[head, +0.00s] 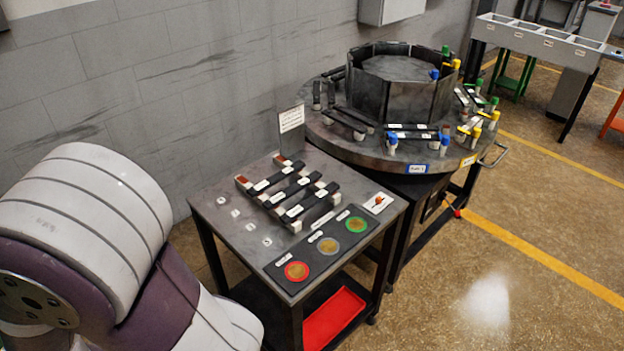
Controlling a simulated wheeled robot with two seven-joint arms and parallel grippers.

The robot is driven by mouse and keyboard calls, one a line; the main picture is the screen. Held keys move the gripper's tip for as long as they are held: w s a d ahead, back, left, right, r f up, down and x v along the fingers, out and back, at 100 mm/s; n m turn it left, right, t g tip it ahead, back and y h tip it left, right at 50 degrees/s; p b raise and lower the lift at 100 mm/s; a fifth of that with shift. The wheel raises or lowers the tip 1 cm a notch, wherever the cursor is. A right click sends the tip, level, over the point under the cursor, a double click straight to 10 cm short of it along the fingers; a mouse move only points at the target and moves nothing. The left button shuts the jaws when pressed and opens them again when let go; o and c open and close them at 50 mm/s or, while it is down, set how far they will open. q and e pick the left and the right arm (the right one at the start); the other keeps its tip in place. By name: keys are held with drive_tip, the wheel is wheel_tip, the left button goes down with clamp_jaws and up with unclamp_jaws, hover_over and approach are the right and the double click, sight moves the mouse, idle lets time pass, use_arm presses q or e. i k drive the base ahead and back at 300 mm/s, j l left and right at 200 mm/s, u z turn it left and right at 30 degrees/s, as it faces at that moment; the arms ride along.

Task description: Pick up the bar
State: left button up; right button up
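Several dark bars with white labels lie side by side on light supports on a small metal table (222,222). One of these bars (298,188) is in the middle of the group. Some have reddish-brown ends. More dark labelled bars, such as one near the front rim (412,127), lie around the round table. I cannot tell which bar the task means. Neither of my grippers is in view. Only white and purple links of my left arm show at the left, apart from the bars.
The small table also has a dark panel with red (296,271), grey (328,245) and green (356,224) rings, an upright sign (291,119) and a red tray (333,318) below. The round table (372,158) carries a dark ring-shaped enclosure (398,88). Floor at right is clear.

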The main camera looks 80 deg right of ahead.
sight(259, 188)
drive_tip(key=i+l+z, duration=0.1)
drive_tip(key=z, duration=0.35)
drive_tip(key=i+z, duration=0.2)
drive_tip(key=z, duration=0.25)
drive_tip(key=i+z, duration=0.15)
drive_tip(key=z, duration=0.25)
drive_tip(key=i+z, duration=0.15)
drive_tip(key=z, duration=0.3)
drive_tip(key=i+j+z, duration=0.15)
drive_tip(key=z, duration=0.3)
drive_tip(key=i+j+z, duration=0.1)
drive_tip(key=z, duration=0.35)
drive_tip(key=j, duration=0.1)
